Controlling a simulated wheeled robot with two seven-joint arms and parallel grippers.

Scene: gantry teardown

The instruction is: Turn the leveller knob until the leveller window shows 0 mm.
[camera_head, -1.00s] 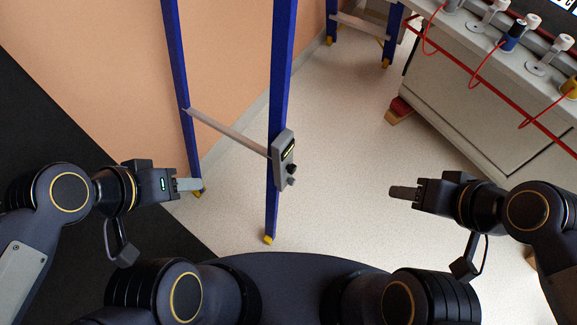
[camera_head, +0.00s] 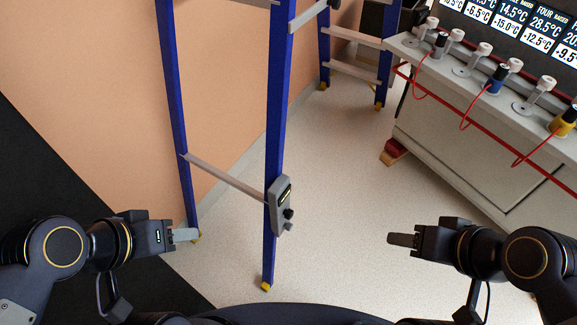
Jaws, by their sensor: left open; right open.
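The leveller is a grey box (camera_head: 281,207) fixed low on the front right blue ladder leg. Its small dark leveller window (camera_head: 285,193) is near the top; the reading is too small to make out. The dark leveller knob (camera_head: 288,214) sticks out below the window, with another dark part lower down. My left gripper (camera_head: 196,235) is open and empty, left of the leveller and near the far left leg's foot. My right gripper (camera_head: 392,239) is open and empty, well to the right of the leveller. Neither gripper touches it.
The blue ladder (camera_head: 276,110) has a grey lower rung (camera_head: 225,178). An orange wall (camera_head: 90,110) stands at left. A grey bench (camera_head: 465,150) with spools and red cord stands at right, a red and wood block (camera_head: 395,152) by its base.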

